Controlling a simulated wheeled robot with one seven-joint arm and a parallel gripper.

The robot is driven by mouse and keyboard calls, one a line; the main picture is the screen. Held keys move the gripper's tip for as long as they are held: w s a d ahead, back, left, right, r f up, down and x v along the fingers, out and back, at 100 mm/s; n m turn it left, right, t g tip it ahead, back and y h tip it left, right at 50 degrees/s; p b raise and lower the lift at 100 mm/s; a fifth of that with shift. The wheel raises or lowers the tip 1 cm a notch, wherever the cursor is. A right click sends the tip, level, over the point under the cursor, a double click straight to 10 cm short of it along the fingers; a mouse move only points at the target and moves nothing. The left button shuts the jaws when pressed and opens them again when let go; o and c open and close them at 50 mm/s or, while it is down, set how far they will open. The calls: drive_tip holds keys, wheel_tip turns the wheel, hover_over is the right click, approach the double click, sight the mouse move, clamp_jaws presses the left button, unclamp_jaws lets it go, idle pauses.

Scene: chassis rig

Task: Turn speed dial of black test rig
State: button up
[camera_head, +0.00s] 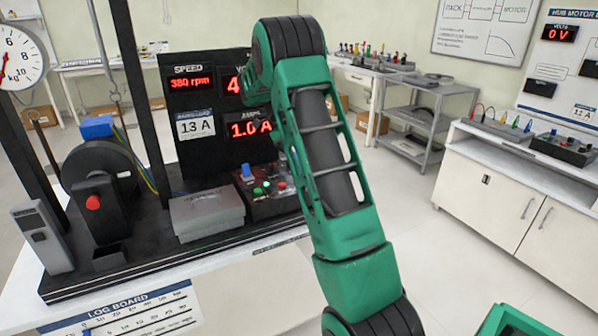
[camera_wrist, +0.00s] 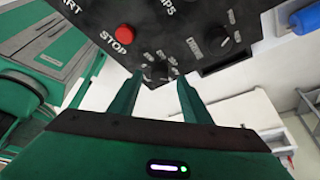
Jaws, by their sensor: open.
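The black test rig (camera_head: 110,270) stands on a white bench at the left in the head view. Its control panel (camera_head: 262,205) is partly hidden behind my green arm. In the wrist view the panel (camera_wrist: 190,22) fills the top, with a red STOP button (camera_wrist: 124,34). A small dial (camera_wrist: 160,83) with tick labels lies between or just beyond my fingertips; its label is unreadable. Another black knob (camera_wrist: 228,31) sits to the right. My gripper (camera_wrist: 160,78) is open, its fingers apart near the panel's edge; contact with the dial cannot be told. The head view hides my gripper.
The rig's speed display (camera_head: 191,84) reads 380 rpm and its amps display (camera_head: 249,128) reads 1.0 A. A grey box (camera_head: 207,213) sits left of the panel. A blue cylinder (camera_wrist: 306,17) shows at the wrist view's upper right. Open floor (camera_head: 440,255) lies to the right.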

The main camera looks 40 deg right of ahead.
drive_tip(key=v, duration=0.8)
drive_tip(key=shift+w+r, duration=0.2)
drive_tip(key=shift+r, duration=0.05)
drive_tip(key=s+a+n+t+h, duration=0.2)
drive_tip(key=s+n+t, duration=0.45)
drive_tip(key=n, duration=1.05)
drive_tip(key=shift+g, duration=0.25)
drive_tip(key=x, duration=1)
drive_tip(key=shift+s+f, duration=0.1)
drive_tip(key=shift+f, duration=0.35)
drive_tip(key=shift+n, duration=0.3)
drive_tip(key=c, duration=1)
